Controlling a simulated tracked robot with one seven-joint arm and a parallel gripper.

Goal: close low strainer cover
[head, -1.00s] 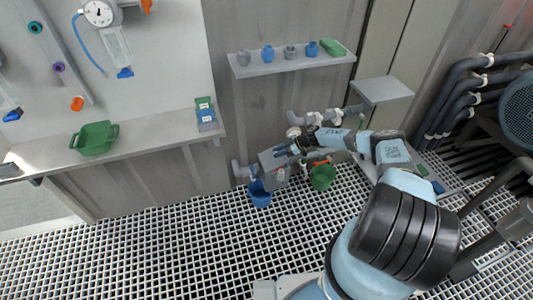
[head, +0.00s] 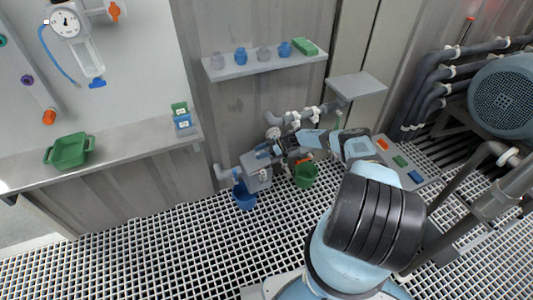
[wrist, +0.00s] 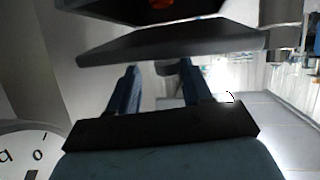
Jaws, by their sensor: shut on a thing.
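The low strainer is a grey box (head: 258,178) on the pipe run at the foot of the wall, above the grating. My gripper (head: 270,152) is at the top of this box in the head view, with my arm reaching in from the right. In the wrist view, my two blue fingers (wrist: 160,72) point at a dark grey plate, which looks like the strainer cover (wrist: 170,44). My fingers are shut on a small grey part at its near edge. The exact contact and the cover's angle are hard to tell.
Pipes with white fittings (head: 300,116) run behind. A dial (wrist: 28,150) shows in the wrist view. The grating (head: 150,250) in front is clear.

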